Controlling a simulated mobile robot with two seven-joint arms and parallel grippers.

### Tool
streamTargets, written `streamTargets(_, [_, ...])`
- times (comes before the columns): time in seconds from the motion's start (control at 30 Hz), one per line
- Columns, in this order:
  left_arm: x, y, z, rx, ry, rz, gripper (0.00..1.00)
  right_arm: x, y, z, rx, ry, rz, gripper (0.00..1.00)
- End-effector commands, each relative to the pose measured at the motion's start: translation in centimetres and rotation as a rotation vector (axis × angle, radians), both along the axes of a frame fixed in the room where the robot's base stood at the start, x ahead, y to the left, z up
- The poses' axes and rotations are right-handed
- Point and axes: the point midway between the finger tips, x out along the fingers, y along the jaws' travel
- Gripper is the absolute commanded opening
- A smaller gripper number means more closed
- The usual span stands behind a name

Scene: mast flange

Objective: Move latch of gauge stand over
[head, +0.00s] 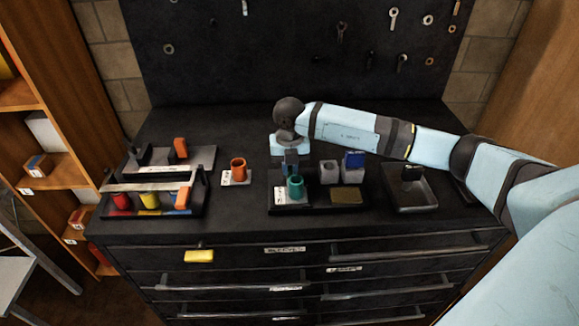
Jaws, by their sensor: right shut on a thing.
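My right gripper (291,166) points down over the left part of a black tray (320,209) in the middle of the bench. It is shut, with its fingertips at the back rim of a teal sleeve (296,188), which stands upright over a white card. The exact contact is small and partly hidden. A black stand (150,207) at the left carries a pale crossbar (146,186) above red, yellow and orange pieces. I cannot make out for sure which part is the gauge stand's latch. My left gripper is not in view.
Two grey blocks, one with a blue piece (354,159), and a brass-coloured plate (346,196) are on the middle tray. An orange cup (238,168) stands to its left, and a grey tray (410,200) to its right. Drawers with bar handles lie below the bench's front edge.

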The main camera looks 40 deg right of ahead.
Motion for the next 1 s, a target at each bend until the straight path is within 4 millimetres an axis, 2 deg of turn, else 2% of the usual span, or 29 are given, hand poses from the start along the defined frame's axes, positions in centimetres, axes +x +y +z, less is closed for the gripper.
streamTargets(0.27, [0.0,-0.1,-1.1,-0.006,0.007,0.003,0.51,0.0,-0.1,-0.2,-0.001,-0.002,0.183,0.0])
streamTargets(0.77, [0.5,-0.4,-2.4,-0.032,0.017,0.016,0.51,0.0,-0.3,-0.2,-0.001,-0.003,0.657,0.0])
streamTargets(1.0, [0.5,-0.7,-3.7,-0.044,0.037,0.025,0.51,0.1,-0.4,-0.1,-0.001,-0.004,0.884,0.0])
